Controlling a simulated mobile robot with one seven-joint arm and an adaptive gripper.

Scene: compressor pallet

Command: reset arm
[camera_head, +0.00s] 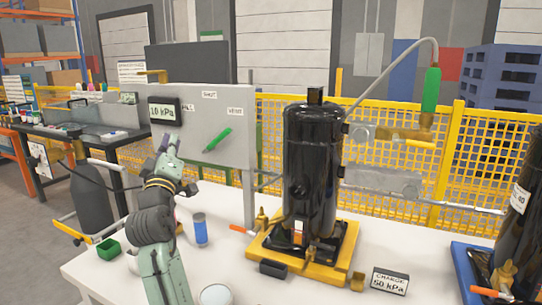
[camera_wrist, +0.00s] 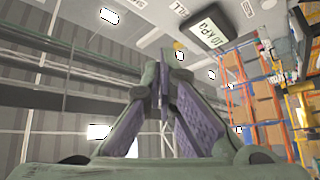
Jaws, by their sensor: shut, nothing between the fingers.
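My gripper (camera_head: 168,143) is at the left of the head view, raised above the white table in front of the grey panel. In the wrist view my gripper (camera_wrist: 165,70) has its fingertips together and nothing between them. My arm rises from the bottom edge of the head view. The grey panel (camera_head: 225,105) carries a green lever (camera_head: 217,140) and a gauge display (camera_head: 165,111) reading 10 kPa. The gauge display also shows in the wrist view (camera_wrist: 210,32).
A black compressor (camera_head: 312,165) stands on a yellow pallet (camera_head: 262,252) to the right. A second compressor (camera_head: 522,235) is at the right edge.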

